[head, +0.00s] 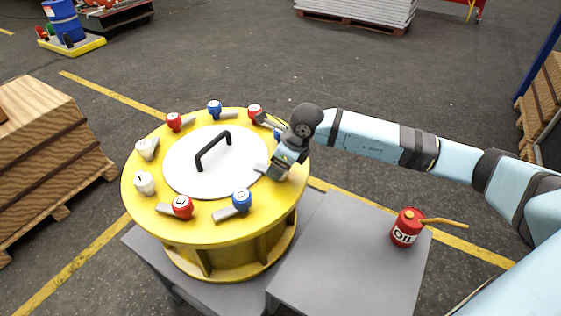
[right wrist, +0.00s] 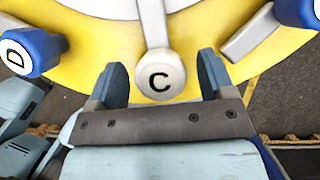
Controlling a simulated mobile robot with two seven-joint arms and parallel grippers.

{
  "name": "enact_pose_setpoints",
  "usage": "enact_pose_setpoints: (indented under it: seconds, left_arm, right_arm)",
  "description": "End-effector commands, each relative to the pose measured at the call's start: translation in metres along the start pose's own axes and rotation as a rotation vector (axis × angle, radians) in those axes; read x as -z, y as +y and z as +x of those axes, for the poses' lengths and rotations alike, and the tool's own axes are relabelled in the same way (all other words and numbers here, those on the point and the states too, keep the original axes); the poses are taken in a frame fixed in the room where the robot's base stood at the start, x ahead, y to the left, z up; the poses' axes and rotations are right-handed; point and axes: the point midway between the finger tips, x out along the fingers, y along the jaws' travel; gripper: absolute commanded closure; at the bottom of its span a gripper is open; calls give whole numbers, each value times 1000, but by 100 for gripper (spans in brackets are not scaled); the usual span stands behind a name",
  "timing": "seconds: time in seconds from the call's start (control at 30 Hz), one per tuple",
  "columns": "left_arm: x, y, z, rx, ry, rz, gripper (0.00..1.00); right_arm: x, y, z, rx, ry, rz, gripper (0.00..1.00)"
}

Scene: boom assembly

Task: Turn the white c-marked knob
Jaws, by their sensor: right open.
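The white c-marked knob (right wrist: 160,77) lies between the two fingers of my right gripper (right wrist: 162,82) in the right wrist view. Its white lever arm points away from the gripper, toward the lid. A gap shows between the knob and each finger. In the head view my right gripper (head: 277,171) is over the right rim of the yellow drum (head: 215,228) and hides most of this knob. My right gripper is open. My left gripper is not in view.
A blue D-marked knob (right wrist: 28,52) is close on the left in the right wrist view, with another blue knob (right wrist: 303,10) at the upper right. Several other knobs ring the white lid (head: 190,180) with its black handle (head: 213,148). A red oil can (head: 407,228) stands on the grey table (head: 350,260).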

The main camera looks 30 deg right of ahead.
Motion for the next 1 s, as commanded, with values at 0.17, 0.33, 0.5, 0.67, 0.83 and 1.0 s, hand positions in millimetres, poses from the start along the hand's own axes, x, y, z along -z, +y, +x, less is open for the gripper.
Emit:
enact_pose_setpoints:
  seconds: [0.17, 0.33, 0.5, 0.67, 0.83, 1.0]
  left_arm:
    - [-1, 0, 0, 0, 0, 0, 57]
    - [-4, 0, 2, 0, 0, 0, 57]
    - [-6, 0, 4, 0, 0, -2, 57]
    - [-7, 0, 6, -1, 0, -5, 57]
    - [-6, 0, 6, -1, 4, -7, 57]
    - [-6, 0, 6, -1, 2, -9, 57]
  right_arm:
    - [0, 0, -6, 0, -1, -1, 25]
    - [0, -1, -34, 3, -2, -1, 25]
    - [0, -1, -74, 3, -2, -2, 25]
    - [0, -1, -108, 3, -2, 0, 25]
    - [0, 0, -130, 1, -2, 0, 25]
    - [0, 0, -138, 1, 0, 0, 25]
